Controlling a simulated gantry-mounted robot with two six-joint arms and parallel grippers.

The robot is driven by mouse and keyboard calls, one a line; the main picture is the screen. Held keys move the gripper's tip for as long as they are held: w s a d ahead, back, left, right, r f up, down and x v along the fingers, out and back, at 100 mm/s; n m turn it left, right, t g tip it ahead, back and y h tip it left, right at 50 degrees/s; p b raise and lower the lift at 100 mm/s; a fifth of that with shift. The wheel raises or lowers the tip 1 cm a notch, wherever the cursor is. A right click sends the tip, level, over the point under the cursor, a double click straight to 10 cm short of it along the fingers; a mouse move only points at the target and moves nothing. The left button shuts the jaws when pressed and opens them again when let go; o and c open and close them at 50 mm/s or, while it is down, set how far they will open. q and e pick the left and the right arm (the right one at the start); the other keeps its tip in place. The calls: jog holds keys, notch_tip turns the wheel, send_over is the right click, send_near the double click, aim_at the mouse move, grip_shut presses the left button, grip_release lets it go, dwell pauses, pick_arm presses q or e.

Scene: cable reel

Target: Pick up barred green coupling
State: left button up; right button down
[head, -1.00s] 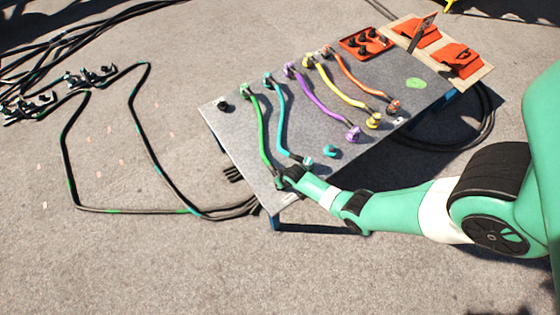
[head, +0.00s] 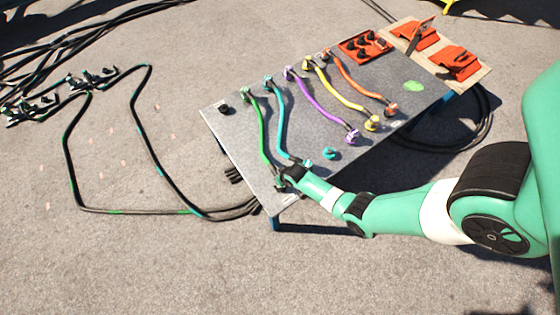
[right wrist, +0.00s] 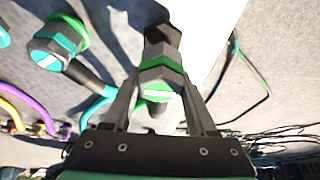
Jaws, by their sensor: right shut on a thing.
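The barred green coupling (right wrist: 160,78) has a grey hex body, a green ring and a pale bar across its end. In the right wrist view it sits between the two fingers of my right gripper (right wrist: 158,100), which is shut on it. In the head view my right gripper (head: 283,181) is at the near corner of the grey table (head: 225,135), at the near end of the green cable (head: 260,130), and mostly hides the coupling. Whether the coupling is clear of the table I cannot tell. My left gripper is not in view.
A teal-ringed coupling (right wrist: 58,42) with a pale bar lies close beside the held one. Teal (head: 280,120), purple (head: 318,107), yellow (head: 340,93) and orange (head: 360,81) cables lie farther along the table. A red tray (head: 365,45) stands at the back.

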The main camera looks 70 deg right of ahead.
pick_arm(q)
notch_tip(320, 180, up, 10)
jog(key=p, duration=0.8)
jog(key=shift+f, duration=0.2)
pick_arm(e)
jog(key=s+a+r, duration=0.6)
jog(key=s+r, duration=0.3)
jog(key=s, duration=0.3)
jog(key=shift+a+r, duration=0.3)
jog(key=shift+a, duration=0.05)
